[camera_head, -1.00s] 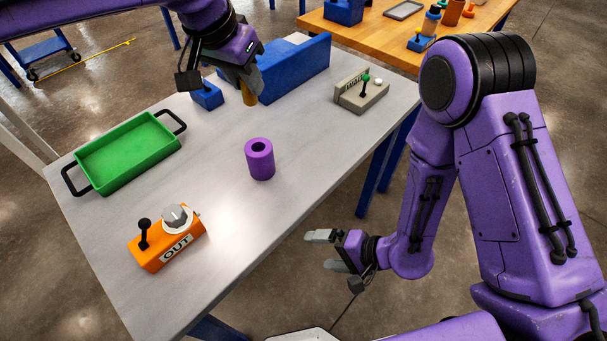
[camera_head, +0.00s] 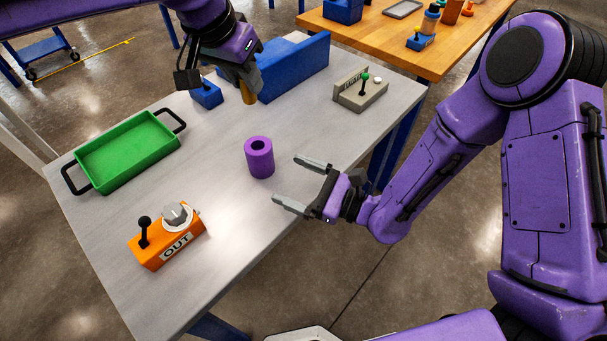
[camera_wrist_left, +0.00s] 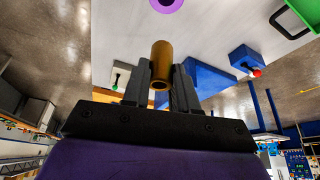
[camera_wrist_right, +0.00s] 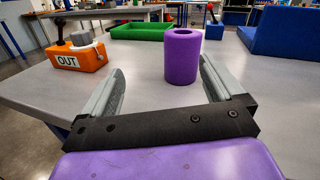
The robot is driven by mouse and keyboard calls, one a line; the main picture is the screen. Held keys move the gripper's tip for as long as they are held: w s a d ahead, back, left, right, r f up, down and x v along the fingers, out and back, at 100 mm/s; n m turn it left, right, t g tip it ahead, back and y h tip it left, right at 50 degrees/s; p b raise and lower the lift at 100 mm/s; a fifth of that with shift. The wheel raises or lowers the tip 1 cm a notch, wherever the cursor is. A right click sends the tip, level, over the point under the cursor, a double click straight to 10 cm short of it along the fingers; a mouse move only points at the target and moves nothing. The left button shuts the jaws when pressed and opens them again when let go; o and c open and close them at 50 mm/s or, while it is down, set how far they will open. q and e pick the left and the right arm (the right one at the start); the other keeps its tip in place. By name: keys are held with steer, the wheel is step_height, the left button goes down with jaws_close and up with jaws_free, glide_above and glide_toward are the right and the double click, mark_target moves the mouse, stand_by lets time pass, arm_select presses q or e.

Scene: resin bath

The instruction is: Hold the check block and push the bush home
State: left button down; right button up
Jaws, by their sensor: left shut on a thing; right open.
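A purple block (camera_head: 259,158) with a round hole in its top stands upright on the grey table. It also shows in the right wrist view (camera_wrist_right: 183,56), ahead of and between the open fingers. My right gripper (camera_head: 290,182) is open and empty at the table's near right edge, a short way right of the block. My left gripper (camera_head: 250,88) is shut on a brass-coloured bush (camera_wrist_left: 160,66), beyond the block near the blue stand. The bush also shows below the fingers in the head view (camera_head: 249,98). The bush is apart from the purple block.
A green tray (camera_head: 91,178) with black handles lies at the left. An orange box marked OUT (camera_head: 167,246) stands at the front left. A grey lever box (camera_head: 360,92), a blue stand (camera_head: 297,75) and a small blue box (camera_head: 207,95) are farther back.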

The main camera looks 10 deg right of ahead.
mark_target(258, 155)
steer(key=w+d+m, duration=0.1)
steer(key=f+m+h, duration=0.1)
steer(key=shift+w+d+m+t, duration=0.35)
steer(key=shift+w+m+t, duration=0.05)
steer(key=shift+w+a+h, duration=0.1)
steer(key=shift+w+h, duration=0.15)
steer(key=shift+h, duration=0.05)
steer(key=x, duration=1.1)
steer(key=shift+w+a, duration=0.15)
steer(key=shift+a, duration=0.05)
steer(key=c, duration=1.1)
steer(key=o, duration=1.1)
